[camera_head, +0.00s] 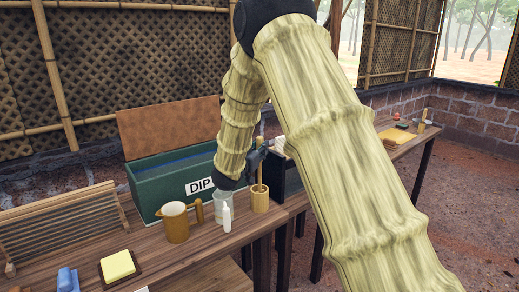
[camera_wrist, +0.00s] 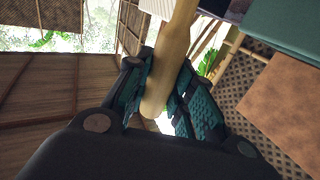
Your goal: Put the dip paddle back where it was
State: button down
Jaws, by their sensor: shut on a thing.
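The dip paddle (camera_head: 259,174) is a pale wooden stick, upright in the head view. Its lower end meets the mouth of a small bamboo cup (camera_head: 260,201) on the table; I cannot tell how deep it sits. My gripper (camera_head: 258,147) is shut on the paddle's upper part, above the cup. In the wrist view the paddle's handle (camera_wrist: 172,60) runs between the two teal-padded fingers of my gripper (camera_wrist: 163,88). The green box marked DIP (camera_head: 160,195) stands left of the cup with its brown lid (camera_head: 170,127) raised. My arm hides part of the table behind.
Left of the cup stand a white bottle (camera_head: 227,218), a clear beaker (camera_head: 220,200) and a bamboo pitcher (camera_head: 175,222). A yellow sponge (camera_head: 118,265), a blue object (camera_head: 67,280) and a slatted rack (camera_head: 60,229) are farther left. Another table (camera_head: 402,146) stands at the right.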

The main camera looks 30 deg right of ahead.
jog(key=c, duration=1.2)
grip_release()
jog(key=shift+f, duration=0.1)
jog(key=shift+c, duration=0.2)
jog(key=b+v, duration=0.1)
jog(key=v, duration=1.1)
